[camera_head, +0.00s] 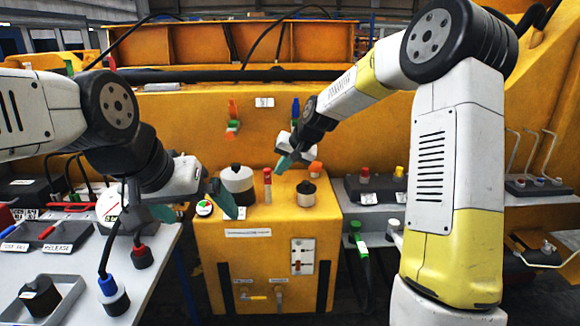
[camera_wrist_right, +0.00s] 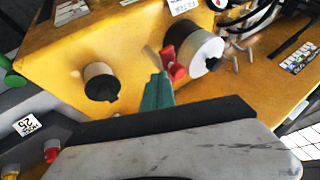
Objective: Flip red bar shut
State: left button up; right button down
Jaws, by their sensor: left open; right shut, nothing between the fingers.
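A red upright bar (camera_head: 267,180) stands on top of the yellow cabinet (camera_head: 245,255), between a white cylinder with a dark top (camera_head: 237,182) and a smaller dark-topped cylinder (camera_head: 306,194). In the right wrist view the red bar (camera_wrist_right: 173,62) sits against the white cylinder (camera_wrist_right: 200,48). My right gripper (camera_head: 284,165) is shut and empty, just above and right of the bar. Its teal fingertips show in the right wrist view (camera_wrist_right: 158,88), close to the bar; I cannot tell whether they touch. My left gripper (camera_head: 195,207) is open and empty, left of the white cylinder.
The left bench (camera_head: 70,270) carries labelled panels, connectors and a black cylinder (camera_head: 40,297). A grey shelf on the right holds a box with red and yellow knobs (camera_head: 378,186). The yellow machine wall stands behind.

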jog(key=shift+w+a, duration=0.1)
jog(key=shift+a, duration=0.3)
